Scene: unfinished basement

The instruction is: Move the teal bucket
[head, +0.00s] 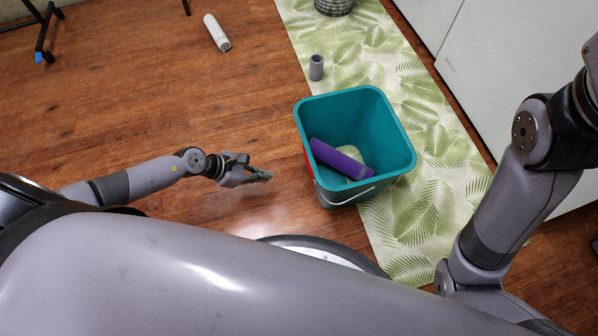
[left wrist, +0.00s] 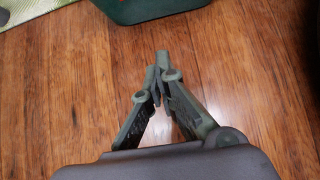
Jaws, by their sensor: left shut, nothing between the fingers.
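The teal bucket (head: 398,147) stands upright in the head view, partly on the leaf-patterned mat and partly on the wooden floor. A purple object (head: 341,158) lies inside it, and a white handle (head: 347,197) hangs down on its near side. My left gripper (head: 268,177) is shut and empty, to the left of the bucket and apart from it. In the left wrist view, the fingertips (left wrist: 157,72) meet above bare floor, and the bucket's edge (left wrist: 150,10) shows at the top. My right arm is at the right of the head view; its gripper is out of frame.
The green leaf mat (head: 432,205) runs beneath and past the bucket. A grey cup-like object (head: 316,67) stands on it behind the bucket, with a dark basket (head: 333,6) farther back. A white bottle-like object (head: 217,32) lies on the floor. White cabinets (head: 525,65) border the right.

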